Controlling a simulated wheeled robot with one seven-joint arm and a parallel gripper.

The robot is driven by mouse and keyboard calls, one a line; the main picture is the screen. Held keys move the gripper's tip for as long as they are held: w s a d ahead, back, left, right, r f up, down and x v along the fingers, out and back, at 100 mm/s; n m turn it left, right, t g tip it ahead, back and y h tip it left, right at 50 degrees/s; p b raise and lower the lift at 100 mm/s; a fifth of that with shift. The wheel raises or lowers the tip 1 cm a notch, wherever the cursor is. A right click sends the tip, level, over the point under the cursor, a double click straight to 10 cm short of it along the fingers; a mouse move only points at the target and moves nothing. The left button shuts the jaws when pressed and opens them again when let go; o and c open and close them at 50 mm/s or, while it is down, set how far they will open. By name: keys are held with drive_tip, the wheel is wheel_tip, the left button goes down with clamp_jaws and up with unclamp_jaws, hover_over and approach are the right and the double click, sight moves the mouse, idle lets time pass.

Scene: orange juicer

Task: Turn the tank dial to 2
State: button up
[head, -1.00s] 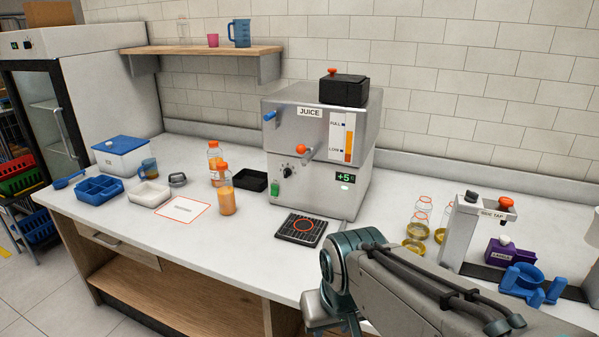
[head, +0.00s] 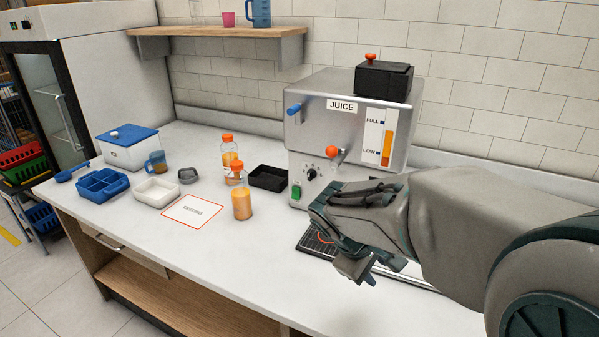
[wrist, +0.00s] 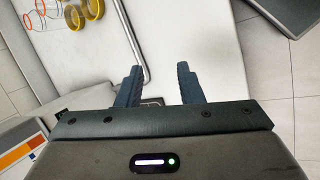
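The steel juice tank (head: 345,130) stands at the back of the counter, with a "JUICE" label and an orange level gauge. The dial's setting is too small to read. My gripper (head: 362,268) is in front of the tank, to the right of and nearer than the dial, touching nothing. In the wrist view its two fingers (wrist: 160,88) are apart with nothing between them.
A black drip grid (head: 315,243) lies below the tap, partly hidden by my gripper. Orange juice bottles (head: 242,203) and a black tray (head: 268,178) stand left of the tank. Blue and white trays (head: 157,192) are further left. The front counter strip is clear.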

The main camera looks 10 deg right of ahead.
drive_tip(key=w+f+n+t+h+b, duration=0.15)
drive_tip(key=w+n+h, duration=0.25)
drive_tip(key=w+n, duration=0.45)
drive_tip(key=n+t+b, duration=0.1)
drive_tip(key=n+t, duration=1.1)
drive_tip(key=n, duration=0.2)
approach(309, 176)
drive_tip(key=shift+m, duration=0.25)
drive_tip(key=p+x, duration=0.1)
drive_tip(key=x, duration=0.8)
drive_tip(key=shift+w, duration=0.1)
drive_tip(key=c, duration=0.6)
